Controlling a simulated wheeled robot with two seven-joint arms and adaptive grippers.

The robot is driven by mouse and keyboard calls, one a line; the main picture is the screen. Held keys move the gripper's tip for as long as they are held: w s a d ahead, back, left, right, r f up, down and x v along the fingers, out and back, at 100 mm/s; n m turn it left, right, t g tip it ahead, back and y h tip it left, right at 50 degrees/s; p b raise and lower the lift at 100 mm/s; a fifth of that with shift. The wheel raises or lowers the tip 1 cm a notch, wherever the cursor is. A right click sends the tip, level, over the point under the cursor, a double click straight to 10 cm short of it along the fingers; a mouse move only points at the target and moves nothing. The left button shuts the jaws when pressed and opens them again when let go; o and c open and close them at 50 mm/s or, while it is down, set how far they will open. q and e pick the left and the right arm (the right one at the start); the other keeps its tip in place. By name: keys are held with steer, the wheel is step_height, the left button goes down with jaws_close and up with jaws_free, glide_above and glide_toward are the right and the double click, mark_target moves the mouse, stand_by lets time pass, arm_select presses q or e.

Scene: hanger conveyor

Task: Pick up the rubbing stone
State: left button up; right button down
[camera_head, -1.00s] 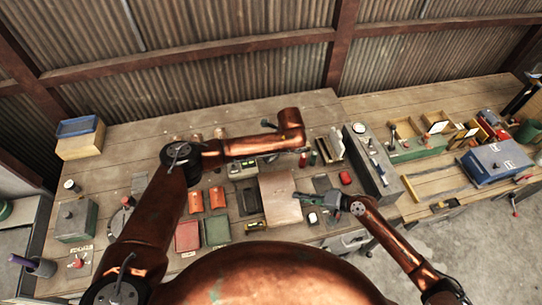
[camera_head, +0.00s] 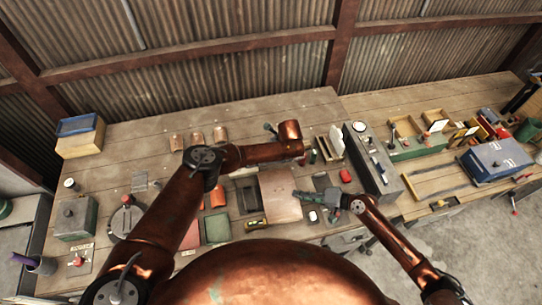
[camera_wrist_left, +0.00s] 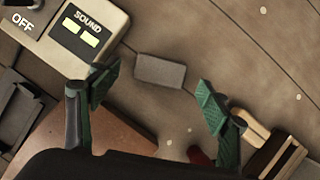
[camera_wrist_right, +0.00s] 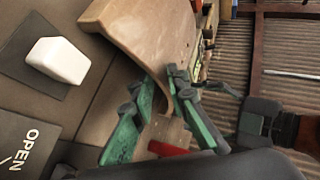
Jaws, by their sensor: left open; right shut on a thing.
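The rubbing stone looks to be the small grey block (camera_wrist_left: 160,70) lying flat on the bench in the left wrist view. In the head view my left arm hides it. My left gripper (camera_wrist_left: 157,86) is open and empty, its green fingers spread on either side of the block in that view, not visibly touching it. My right gripper (camera_wrist_right: 162,88) is shut on the edge of a curved brown sheet (camera_wrist_right: 160,25). In the head view the right gripper (camera_head: 317,199) is at the right edge of this sheet (camera_head: 280,190).
A box marked SOUND (camera_wrist_left: 75,30) is close to the left finger in the left wrist view. A dark-and-cream object (camera_wrist_left: 272,150) is near the other finger. A white block (camera_wrist_right: 58,60) lies beside the sheet. A long grey box (camera_head: 372,160) stands to the right.

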arm_select(q)
steer(key=shift+x, duration=1.25)
steer(key=c, duration=1.5)
step_height(320, 180, up, 10)
